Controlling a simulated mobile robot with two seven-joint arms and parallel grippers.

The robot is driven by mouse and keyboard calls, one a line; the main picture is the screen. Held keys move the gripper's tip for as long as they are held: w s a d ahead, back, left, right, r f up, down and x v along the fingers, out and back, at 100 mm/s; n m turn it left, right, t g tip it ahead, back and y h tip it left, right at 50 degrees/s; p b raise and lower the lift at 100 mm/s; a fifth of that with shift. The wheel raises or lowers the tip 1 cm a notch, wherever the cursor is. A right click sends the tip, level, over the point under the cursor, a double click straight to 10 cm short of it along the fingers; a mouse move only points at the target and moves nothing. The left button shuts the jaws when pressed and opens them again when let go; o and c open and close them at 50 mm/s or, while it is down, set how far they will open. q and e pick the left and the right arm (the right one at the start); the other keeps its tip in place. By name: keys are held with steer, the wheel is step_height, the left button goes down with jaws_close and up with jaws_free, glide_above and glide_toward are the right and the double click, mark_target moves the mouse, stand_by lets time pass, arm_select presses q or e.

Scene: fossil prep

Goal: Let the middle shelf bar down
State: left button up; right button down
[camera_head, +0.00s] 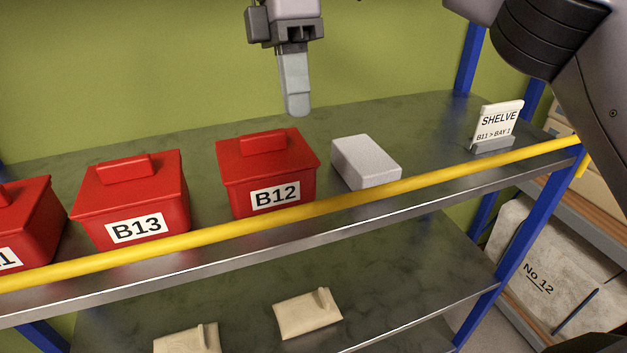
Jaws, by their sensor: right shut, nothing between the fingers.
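A yellow bar (225,231) runs along the front of the upper visible shelf (395,208), from the left picture edge to the blue post at right. It sits a little above the shelf's front edge, in front of the boxes. My right gripper (298,112) is shut and empty. It points down above the shelf, over the back part, behind the bar and near the red box B12 (250,175). It does not touch the bar. My left gripper is not in view.
Red box B13 (130,205), another red box (28,225) at left, a pale block (366,162) and a "SHELVE" sign (497,125) stand on the shelf. Tan packets (308,314) lie on the lower shelf. A blue post (540,225) and my dark arm are at right.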

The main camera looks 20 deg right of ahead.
steer(key=b+x, duration=0.3)
steer(key=x, duration=0.5)
steer(key=shift+b, duration=0.3)
steer(key=shift+s+d+f, duration=0.1)
steer(key=shift+s, duration=1.75)
